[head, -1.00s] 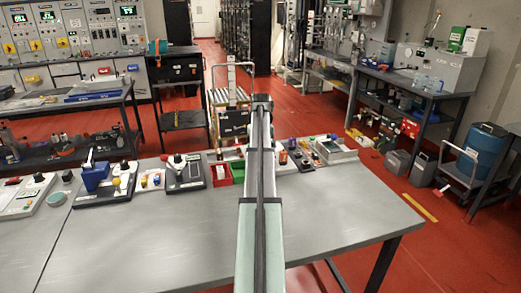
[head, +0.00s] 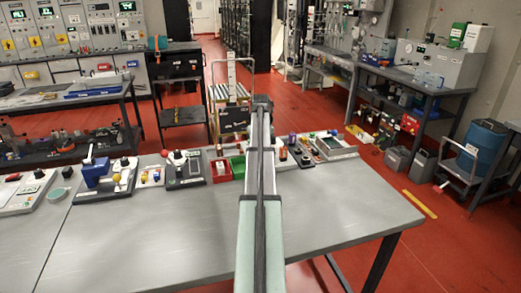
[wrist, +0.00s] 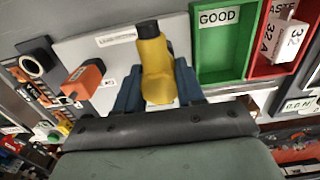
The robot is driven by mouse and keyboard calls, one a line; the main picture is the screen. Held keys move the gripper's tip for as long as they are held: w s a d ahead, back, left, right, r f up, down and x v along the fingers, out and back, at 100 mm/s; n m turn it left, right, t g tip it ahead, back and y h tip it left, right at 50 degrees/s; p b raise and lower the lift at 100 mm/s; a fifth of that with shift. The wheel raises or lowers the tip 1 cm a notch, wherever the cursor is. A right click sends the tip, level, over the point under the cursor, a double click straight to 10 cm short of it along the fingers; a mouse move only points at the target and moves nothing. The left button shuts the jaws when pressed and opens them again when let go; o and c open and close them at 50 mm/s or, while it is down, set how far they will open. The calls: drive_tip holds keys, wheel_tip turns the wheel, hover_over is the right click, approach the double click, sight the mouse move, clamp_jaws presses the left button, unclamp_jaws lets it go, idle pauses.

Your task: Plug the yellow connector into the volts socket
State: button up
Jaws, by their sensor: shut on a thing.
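The yellow connector (wrist: 153,58) is held between the two blue fingers of my gripper (wrist: 158,78), in the middle of the wrist view. Its black end points up in the picture, away from the gripper. A pale board (wrist: 112,48) with a small label lies beyond it. I cannot pick out the volts socket for certain; the labels by the left-hand parts are too small to read. In the head view my own arm hides the gripper and the connector.
An orange block (wrist: 85,80) and a dark part with a round ring (wrist: 37,60) are left of the connector. A green bin marked GOOD (wrist: 222,76) and a red bin (wrist: 262,68) are to the right. The front of the bench (head: 150,235) is clear.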

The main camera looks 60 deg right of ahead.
drive_tip(key=shift+f, duration=0.4)
drive_tip(key=o, duration=1.2)
drive_tip(key=shift+o, duration=0.2)
drive_tip(key=shift+r, duration=0.1)
wheel_tip(320, 180, up, 14)
drive_tip(key=shift+f, duration=0.2)
